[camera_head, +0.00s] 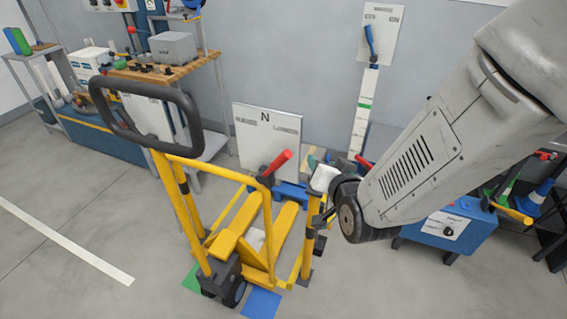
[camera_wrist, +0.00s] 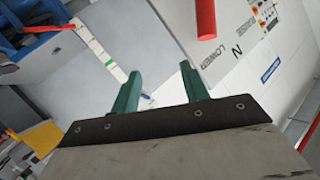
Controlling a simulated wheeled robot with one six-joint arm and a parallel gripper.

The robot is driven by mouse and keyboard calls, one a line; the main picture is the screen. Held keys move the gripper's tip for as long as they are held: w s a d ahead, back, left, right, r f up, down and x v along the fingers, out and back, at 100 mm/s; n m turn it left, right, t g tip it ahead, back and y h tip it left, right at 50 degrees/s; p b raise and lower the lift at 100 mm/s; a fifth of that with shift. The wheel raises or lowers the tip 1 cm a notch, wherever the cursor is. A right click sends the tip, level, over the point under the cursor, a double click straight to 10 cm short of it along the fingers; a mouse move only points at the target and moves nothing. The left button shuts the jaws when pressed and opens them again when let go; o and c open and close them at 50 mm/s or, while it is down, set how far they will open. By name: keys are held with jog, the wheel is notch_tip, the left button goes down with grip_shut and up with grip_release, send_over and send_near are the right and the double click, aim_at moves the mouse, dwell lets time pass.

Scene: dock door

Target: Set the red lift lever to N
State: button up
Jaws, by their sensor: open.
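The red lift lever (camera_head: 277,163) is mounted on the yellow pallet truck (camera_head: 212,196). In the head view it leans up and to the right, in front of the lower right of the white board (camera_head: 250,140). That board has N at its top middle and a LOWER label at right; the left label is too small to read surely. In the wrist view the red lever (camera_wrist: 205,18) shows at the top, right of and beyond the fingertips. My gripper (camera_wrist: 160,68) is open with nothing between its teal fingers and is apart from the lever.
The truck's black looped handle (camera_head: 145,108) rises at left. A shelf bench (camera_head: 165,75) with a grey box stands behind. A wall panel with a blue lever (camera_head: 370,42) is at the back. A blue cabinet (camera_head: 448,228) stands at right. The left floor is clear.

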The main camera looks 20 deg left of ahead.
aim_at(283, 163)
jog(key=s+a+f+t+y, duration=0.2)
jog(key=s+a+f+y, duration=0.1)
jog(key=s+a, duration=0.25)
jog(key=shift+n, duration=0.3)
jog(key=x, duration=0.8)
jog(key=shift+w+a+r, duration=0.1)
jog(key=shift+a, duration=0.05)
grip_shut()
